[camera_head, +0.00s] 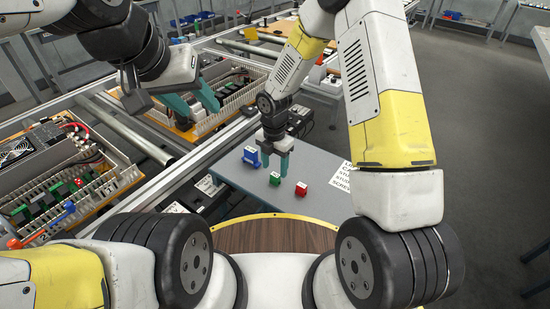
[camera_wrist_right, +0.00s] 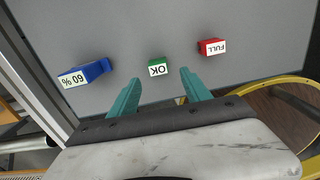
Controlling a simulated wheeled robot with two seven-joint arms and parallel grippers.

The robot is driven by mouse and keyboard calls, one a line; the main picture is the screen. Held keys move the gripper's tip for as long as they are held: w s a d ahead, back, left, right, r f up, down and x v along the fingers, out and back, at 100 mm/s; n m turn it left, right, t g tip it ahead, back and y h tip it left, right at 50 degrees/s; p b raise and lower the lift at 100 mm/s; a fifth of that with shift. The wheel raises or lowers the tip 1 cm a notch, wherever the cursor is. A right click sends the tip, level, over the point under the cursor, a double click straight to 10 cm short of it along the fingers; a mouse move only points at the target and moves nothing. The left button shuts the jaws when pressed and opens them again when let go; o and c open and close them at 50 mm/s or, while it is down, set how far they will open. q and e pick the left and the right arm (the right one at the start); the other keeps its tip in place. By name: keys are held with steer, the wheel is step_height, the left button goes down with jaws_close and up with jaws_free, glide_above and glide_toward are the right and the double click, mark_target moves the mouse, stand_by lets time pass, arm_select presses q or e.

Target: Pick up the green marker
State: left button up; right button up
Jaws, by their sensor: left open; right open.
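The green marker (camera_head: 275,179) stands on the grey table, between a blue marker (camera_head: 250,156) and a red marker (camera_head: 301,188). My right gripper (camera_head: 275,160) points down above the table, close to the green marker, and is open and empty. Its teal fingers (camera_wrist_right: 160,85) also show in the right wrist view. My left gripper (camera_head: 196,104) is open and empty over the wiring ducts at the left, far from the green marker.
Wiring panels (camera_head: 65,180) lie at the left.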

mark_target(275, 175)
steer(key=f, duration=0.5)
steer(key=shift+w+d+f, duration=0.1)
steer(key=shift+w+f, duration=0.05)
steer(key=shift+w, duration=0.1)
steer(key=shift+c, duration=0.3)
jaws_close()
